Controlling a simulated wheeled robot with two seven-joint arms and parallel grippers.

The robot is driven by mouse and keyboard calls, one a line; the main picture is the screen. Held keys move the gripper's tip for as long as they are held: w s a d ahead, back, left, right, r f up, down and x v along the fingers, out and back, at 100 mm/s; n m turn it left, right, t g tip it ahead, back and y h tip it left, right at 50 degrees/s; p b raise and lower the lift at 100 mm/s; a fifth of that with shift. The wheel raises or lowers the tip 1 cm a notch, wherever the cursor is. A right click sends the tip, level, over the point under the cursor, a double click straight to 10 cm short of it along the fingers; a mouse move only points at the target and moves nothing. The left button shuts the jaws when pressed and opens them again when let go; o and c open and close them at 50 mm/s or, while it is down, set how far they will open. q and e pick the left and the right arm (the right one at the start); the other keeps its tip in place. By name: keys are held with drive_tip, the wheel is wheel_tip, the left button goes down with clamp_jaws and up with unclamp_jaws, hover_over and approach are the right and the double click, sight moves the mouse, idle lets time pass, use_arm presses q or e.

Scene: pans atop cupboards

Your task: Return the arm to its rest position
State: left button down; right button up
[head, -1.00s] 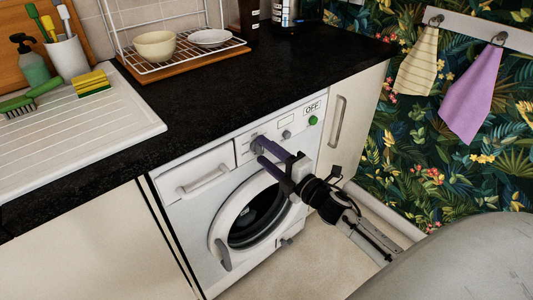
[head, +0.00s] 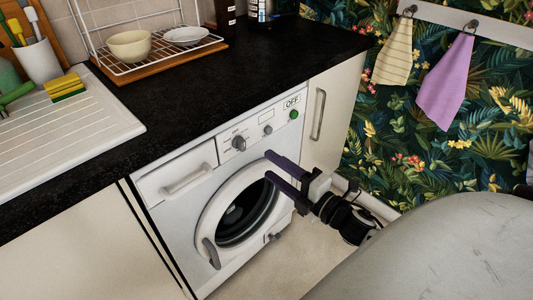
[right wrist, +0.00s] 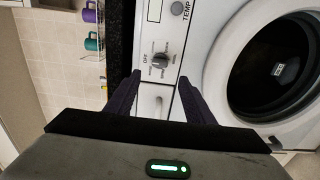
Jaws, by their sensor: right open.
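My right gripper (head: 269,166) is open and empty in front of the washing machine (head: 205,160), with its two dark purple fingers apart. Its fingertips are below and to the right of the large control dial (head: 239,143). In the right wrist view the open fingers (right wrist: 159,78) frame the dial (right wrist: 161,61) and the drawer front, with nothing between them. The round door (head: 240,210) looks closed. My left gripper is not in view.
A black worktop (head: 215,85) runs above the machine, with a sink drainer (head: 70,120) at left and a dish rack (head: 150,66) behind. A cupboard door (head: 335,115) is right of the machine. Purple (head: 447,85) and striped (head: 394,52) towels hang on the wall. Floor is clear in front.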

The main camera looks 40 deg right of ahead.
drive_tip(key=shift+s, duration=0.1)
idle(0.5)
drive_tip(key=s+a+f+m+g+p, duration=0.1)
drive_tip(key=s+a+f+m+g, duration=0.3)
drive_tip(key=s+a+f+m, duration=0.4)
drive_tip(key=s+a+f+m+g+y+p, duration=0.1)
drive_tip(key=s+a+f+m+g, duration=0.4)
drive_tip(key=s+a+f+m, duration=0.3)
drive_tip(key=a+f, duration=0.1)
drive_tip(key=a, duration=0.3)
drive_tip(key=shift+a+f+m, duration=0.2)
drive_tip(key=shift+a+m, duration=0.1)
drive_tip(key=shift+a, duration=0.05)
drive_tip(key=shift+s, duration=0.1)
